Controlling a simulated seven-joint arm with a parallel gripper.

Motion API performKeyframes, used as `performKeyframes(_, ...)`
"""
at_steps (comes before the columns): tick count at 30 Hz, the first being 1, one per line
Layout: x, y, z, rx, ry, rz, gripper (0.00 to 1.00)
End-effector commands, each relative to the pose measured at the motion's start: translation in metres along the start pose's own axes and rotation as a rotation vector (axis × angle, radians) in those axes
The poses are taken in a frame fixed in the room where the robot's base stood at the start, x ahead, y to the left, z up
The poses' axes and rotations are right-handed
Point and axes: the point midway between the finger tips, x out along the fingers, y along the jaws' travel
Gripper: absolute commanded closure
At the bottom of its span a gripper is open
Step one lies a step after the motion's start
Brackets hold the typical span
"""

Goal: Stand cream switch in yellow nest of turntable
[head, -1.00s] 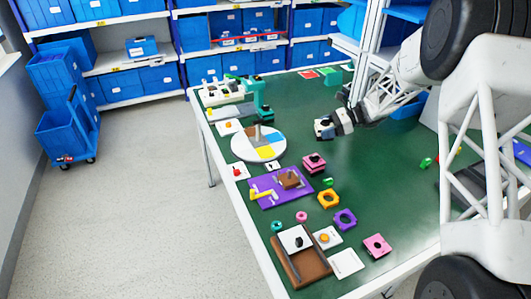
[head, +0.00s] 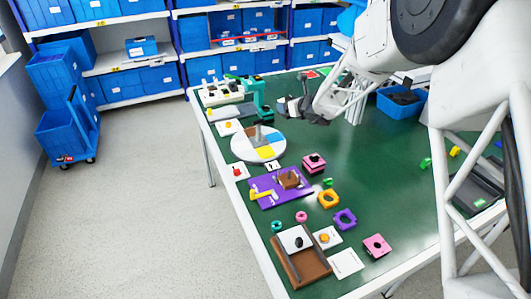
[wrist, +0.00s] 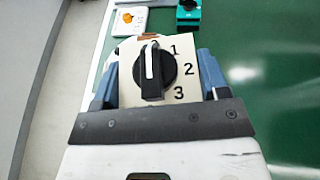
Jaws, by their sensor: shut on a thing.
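The cream switch (wrist: 187,52) has a black knob (wrist: 154,70) with a white line, and the digits 1, 2 and 3 show beside it. My gripper (wrist: 156,82) is shut on it, one blue-grey finger at each side, with the dial face toward the wrist camera. In the head view my gripper (head: 284,106) is above the table, behind and right of the turntable (head: 241,147); the switch is not clear there. The turntable is a round disc with coloured sectors and an upright grey-brown piece. Its yellow nest (head: 267,152) is on the front right side.
A teal device (head: 261,98) stands behind the turntable. A pink block (head: 314,164) is to its right, and a purple board (head: 268,194) is in front. A blue bin (head: 402,101) stands at the right. The green table (head: 385,160) is clear in the middle.

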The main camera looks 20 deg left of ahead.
Motion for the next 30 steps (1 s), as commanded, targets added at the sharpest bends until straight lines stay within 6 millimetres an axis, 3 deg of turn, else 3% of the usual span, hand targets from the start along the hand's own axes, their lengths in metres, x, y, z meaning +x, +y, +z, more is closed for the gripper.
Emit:
performKeyframes(15, 0.04, 0.07, -0.033, 0.06, -0.001, -0.145, 0.6)
performKeyframes(21, 0.046, 0.085, -0.043, 0.07, -0.001, -0.17, 0.6)
performKeyframes(30, 0.048, 0.089, -0.046, 0.073, -0.003, -0.18, 0.6)
